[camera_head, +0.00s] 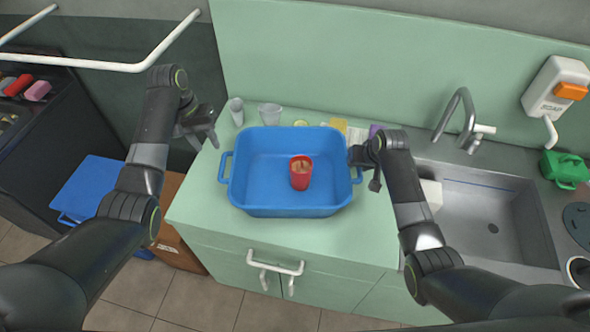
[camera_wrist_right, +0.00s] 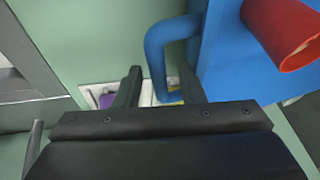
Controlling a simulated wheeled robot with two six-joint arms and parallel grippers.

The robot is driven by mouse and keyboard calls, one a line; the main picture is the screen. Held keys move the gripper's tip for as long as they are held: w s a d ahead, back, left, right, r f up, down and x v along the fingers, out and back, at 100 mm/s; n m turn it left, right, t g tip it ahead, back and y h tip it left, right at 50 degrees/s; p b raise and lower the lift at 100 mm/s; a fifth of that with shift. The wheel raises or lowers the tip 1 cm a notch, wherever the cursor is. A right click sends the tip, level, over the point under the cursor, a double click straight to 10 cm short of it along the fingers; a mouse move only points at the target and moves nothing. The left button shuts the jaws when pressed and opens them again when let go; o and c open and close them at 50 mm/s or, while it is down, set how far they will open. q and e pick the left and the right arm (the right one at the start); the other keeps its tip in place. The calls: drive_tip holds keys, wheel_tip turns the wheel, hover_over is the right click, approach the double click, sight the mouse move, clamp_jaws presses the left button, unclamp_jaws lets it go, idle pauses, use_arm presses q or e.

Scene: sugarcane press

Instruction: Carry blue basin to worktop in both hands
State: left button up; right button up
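The blue basin (camera_head: 255,198) sits level on the pale green worktop (camera_head: 200,200), with a red cup (camera_head: 301,174) inside it. My left gripper (camera_head: 204,141) is open and empty, up and left of the basin's left handle (camera_head: 224,167) and apart from it. My right gripper (camera_head: 368,172) is at the basin's right handle. In the right wrist view its fingers (camera_wrist_right: 160,83) are spread, with the blue handle (camera_wrist_right: 155,50) showing between them; contact cannot be told.
Clear cups (camera_head: 270,114) and small items stand behind the basin. The sink (camera_head: 485,215) and tap (camera_head: 458,120) are to the right. Worktop in front of the basin is clear.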

drive_tip(key=v, duration=1.1)
drive_tip(key=shift+r, duration=0.2)
